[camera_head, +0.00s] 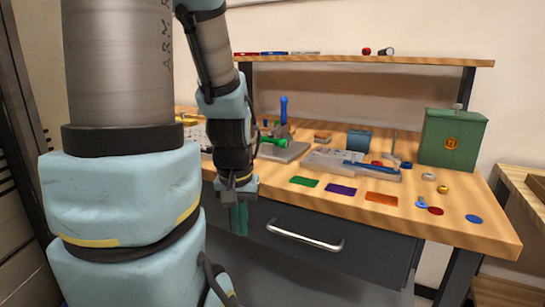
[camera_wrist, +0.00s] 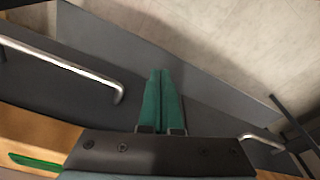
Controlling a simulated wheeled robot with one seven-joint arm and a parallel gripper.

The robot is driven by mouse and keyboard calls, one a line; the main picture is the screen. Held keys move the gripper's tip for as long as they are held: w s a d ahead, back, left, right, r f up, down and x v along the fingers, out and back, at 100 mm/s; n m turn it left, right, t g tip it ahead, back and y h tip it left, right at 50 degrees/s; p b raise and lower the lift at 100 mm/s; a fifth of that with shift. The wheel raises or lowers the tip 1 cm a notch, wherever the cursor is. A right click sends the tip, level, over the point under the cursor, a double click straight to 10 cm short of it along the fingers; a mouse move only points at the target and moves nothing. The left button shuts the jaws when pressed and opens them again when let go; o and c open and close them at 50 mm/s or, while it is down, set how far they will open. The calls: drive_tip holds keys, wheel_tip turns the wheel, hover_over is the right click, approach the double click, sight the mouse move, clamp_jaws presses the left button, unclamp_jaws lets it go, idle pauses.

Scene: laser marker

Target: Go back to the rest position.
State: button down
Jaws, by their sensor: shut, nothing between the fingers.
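My gripper (camera_head: 239,218) hangs pointing down in front of the workbench's dark drawer front, below the front edge of the wooden top. In the wrist view its two green fingers (camera_wrist: 161,100) lie together, shut, with nothing visible between them. My arm fills the left part of the head view and hides the left end of the bench.
The wooden workbench (camera_head: 440,215) carries green (camera_head: 304,182), purple (camera_head: 341,189) and orange (camera_head: 382,199) plates, a grey fixture (camera_head: 330,161) and a green box (camera_head: 452,138). A metal drawer handle (camera_head: 305,237) sticks out right of my gripper. A shelf (camera_head: 420,62) spans the back.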

wheel_tip(320, 180, up, 15)
drive_tip(key=p, duration=1.5)
drive_tip(key=shift+f, duration=0.15)
drive_tip(key=shift+s, duration=0.1)
